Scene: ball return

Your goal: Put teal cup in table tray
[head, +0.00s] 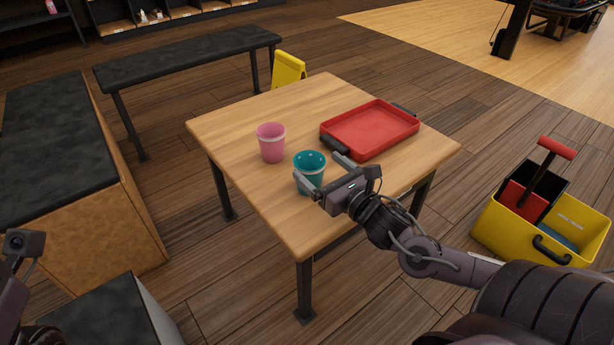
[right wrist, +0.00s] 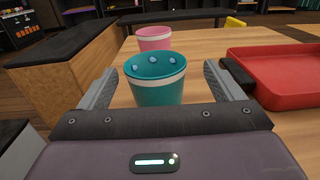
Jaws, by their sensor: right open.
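The teal cup (head: 309,174) stands upright on the wooden table near its front edge. In the right wrist view the teal cup (right wrist: 157,84) has a pale band below its rim and small blue spots inside. My right gripper (head: 325,172) is open, with one finger on each side of the cup; I cannot tell whether either finger touches it. The red table tray (head: 370,128) lies empty on the table to the right of the cup, with dark handles. It also shows in the right wrist view (right wrist: 280,75). My left gripper is out of view; only part of the left arm shows.
A pink cup (head: 271,142) stands on the table behind and left of the teal cup. A yellow bucket (head: 490,222) stands on the floor at the right. Black-topped benches (head: 190,58) are at the left and back. Bare table (head: 325,92) lies behind the pink cup.

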